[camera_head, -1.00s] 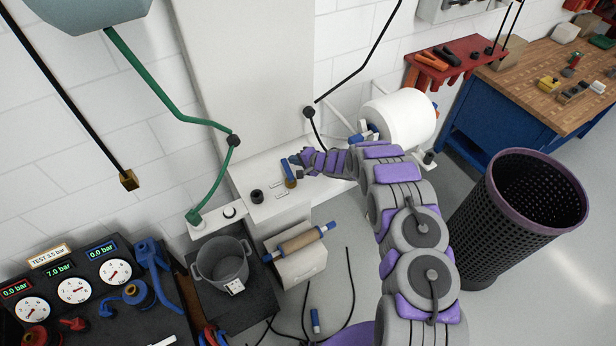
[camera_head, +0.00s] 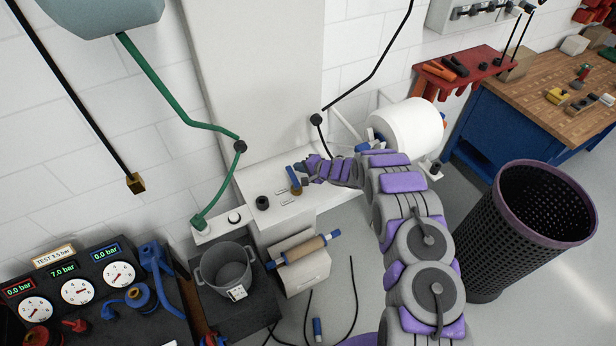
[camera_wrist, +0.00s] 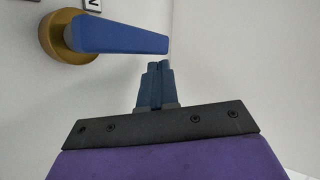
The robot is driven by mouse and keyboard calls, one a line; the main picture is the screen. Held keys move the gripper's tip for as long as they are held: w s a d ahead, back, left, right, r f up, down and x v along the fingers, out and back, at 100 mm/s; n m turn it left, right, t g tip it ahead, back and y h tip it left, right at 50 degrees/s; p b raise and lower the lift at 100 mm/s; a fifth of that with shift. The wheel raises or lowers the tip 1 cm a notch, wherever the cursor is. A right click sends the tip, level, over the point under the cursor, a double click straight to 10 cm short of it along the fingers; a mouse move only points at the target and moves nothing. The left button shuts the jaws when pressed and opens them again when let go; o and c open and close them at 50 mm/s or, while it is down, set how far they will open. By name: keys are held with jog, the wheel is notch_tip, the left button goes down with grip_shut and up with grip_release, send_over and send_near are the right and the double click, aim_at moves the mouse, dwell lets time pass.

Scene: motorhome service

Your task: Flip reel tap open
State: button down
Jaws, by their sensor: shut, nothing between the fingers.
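The tap's blue lever (camera_wrist: 120,38) shows in the wrist view, pointing right from a round brass base (camera_wrist: 60,36) on a white panel. In the head view the blue lever (camera_head: 293,176) and brass part sit on the white ledge, left of my gripper. My gripper (camera_wrist: 158,66) is shut and empty. My gripper (camera_head: 303,167) is small in the head view, close beside the lever.
A black knob (camera_head: 262,202) and small labels are on the ledge (camera_head: 285,215). A grey pot (camera_head: 226,268) and a brown roller with blue ends (camera_head: 303,250) stand in front. A white drum (camera_head: 408,127) and a black mesh bin (camera_head: 530,230) are to the right.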

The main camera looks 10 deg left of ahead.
jog(key=b+v, duration=0.2)
jog(key=v, duration=1.4)
jog(key=shift+d, duration=0.4)
jog(key=shift+r, duration=0.15)
